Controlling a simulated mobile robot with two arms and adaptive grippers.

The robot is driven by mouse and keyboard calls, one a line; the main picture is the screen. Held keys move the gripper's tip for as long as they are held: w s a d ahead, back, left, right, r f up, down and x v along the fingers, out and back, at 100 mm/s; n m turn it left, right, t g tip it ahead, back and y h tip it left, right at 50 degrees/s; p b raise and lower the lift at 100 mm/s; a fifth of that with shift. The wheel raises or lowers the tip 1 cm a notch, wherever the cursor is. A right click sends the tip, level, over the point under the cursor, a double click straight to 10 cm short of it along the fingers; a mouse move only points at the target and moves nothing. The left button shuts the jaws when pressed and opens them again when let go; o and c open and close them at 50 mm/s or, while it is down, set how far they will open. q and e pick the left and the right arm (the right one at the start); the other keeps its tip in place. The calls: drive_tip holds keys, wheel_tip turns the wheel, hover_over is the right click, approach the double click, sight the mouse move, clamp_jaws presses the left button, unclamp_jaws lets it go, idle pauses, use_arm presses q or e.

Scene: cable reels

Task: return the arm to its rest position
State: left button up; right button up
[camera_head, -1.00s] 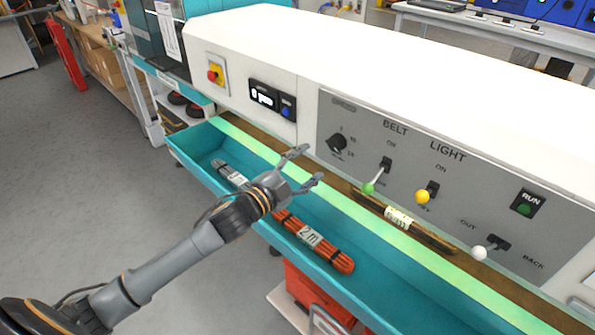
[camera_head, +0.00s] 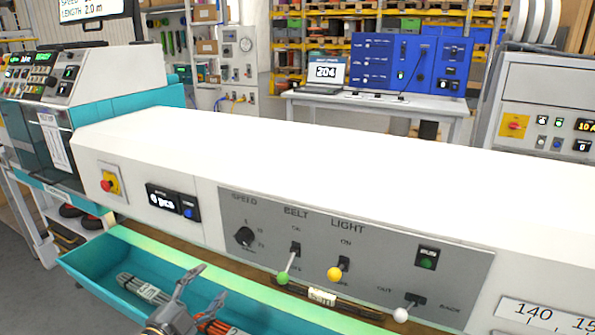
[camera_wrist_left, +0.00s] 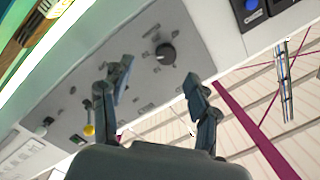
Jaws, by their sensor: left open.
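My left gripper (camera_head: 207,286) shows at the bottom of the head view, its two fingers spread and nothing between them. It appears in front of the teal tray (camera_head: 90,262), between a grey cable bundle (camera_head: 142,288) and an orange cable bundle (camera_head: 216,327), which it partly overlaps. Its height above the tray is hard to tell. In the left wrist view the open fingers (camera_wrist_left: 160,72) frame part of the grey control panel (camera_wrist_left: 190,40) and empty space. Most of my left arm is below the head view. My right gripper is not in view.
The white machine housing (camera_head: 300,160) stands behind the tray. Its panel has a green-knobbed lever (camera_head: 283,278), a yellow knob (camera_head: 334,274) and a white knob (camera_head: 400,314). A dark labelled bundle (camera_head: 322,297) lies on the belt below. A bench with a laptop (camera_head: 326,74) stands behind.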

use_arm(q)
drive_tip(key=s+d+f+n+g+y, duration=0.1)
drive_tip(key=s+f+n+g+y, duration=0.55)
drive_tip(key=s+f, duration=0.65)
drive_tip(key=s+d+f+n+g+h, duration=0.1)
drive_tip(key=s+f+n+g, duration=0.25)
drive_tip(key=s, duration=0.45)
drive_tip(key=s+d+f+n+g+h, duration=0.15)
drive_tip(key=s+g, duration=0.25)
drive_tip(key=s, duration=0.5)
wheel_tip(320, 180, down, 27)
drive_tip(key=s, duration=0.1)
drive_tip(key=s+a+f+g, duration=0.2)
drive_tip(key=s+a+f, duration=0.1)
drive_tip(key=s+f, duration=1.2)
drive_tip(key=shift+s+f+y, duration=0.25)
drive_tip(key=shift+s+y, duration=0.15)
drive_tip(key=shift+s, duration=0.45)
drive_tip(key=shift+m, duration=0.25)
